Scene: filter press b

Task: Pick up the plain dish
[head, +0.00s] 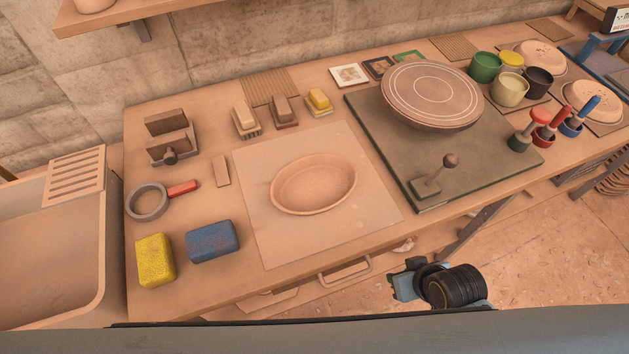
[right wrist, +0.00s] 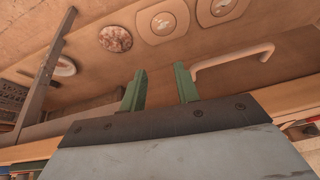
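The plain dish (head: 314,184) is a shallow, oval-looking, clay-coloured bowl with an unmarked surface. It sits upright on a pale square board (head: 280,245) in the middle of the bench in the head view. Nothing touches or covers it. My right gripper (right wrist: 160,70) shows in the right wrist view with two green fingers apart and nothing between them. In the head view a part of my right arm shows below the bench's front edge, away from the dish. My left gripper is in neither view.
A dark slab (head: 440,150) with a lever and a round wheel (head: 432,95) is at right. A handle (head: 345,270) juts below the front edge.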

